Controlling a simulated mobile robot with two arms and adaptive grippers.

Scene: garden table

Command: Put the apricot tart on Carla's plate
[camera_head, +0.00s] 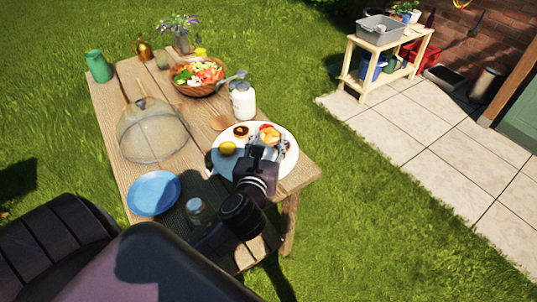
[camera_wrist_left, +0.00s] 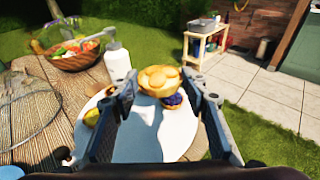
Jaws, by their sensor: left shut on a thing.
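The apricot tart (camera_head: 269,133), golden with rounded fruit pieces on top, is held between the fingertips of my left gripper (camera_head: 266,145). It also shows in the left wrist view (camera_wrist_left: 160,79), squeezed between both fingers, over the white platter (camera_head: 287,166). In that view a dark-berry tart (camera_wrist_left: 176,103) shows just below it. Whether the held tart touches the platter or the berry tart is unclear. A blue plate (camera_head: 154,193) lies empty at the table's near left; no name on it can be read. My right gripper is not in view.
A yellow tart (camera_head: 228,149) and a dark-centred tart (camera_head: 241,131) lie on the platter. A mesh dome (camera_head: 150,130) covers the table's left middle. A glass jar (camera_head: 197,211) stands right of the blue plate. A white bottle (camera_head: 243,101) and salad bowl (camera_head: 198,76) stand behind.

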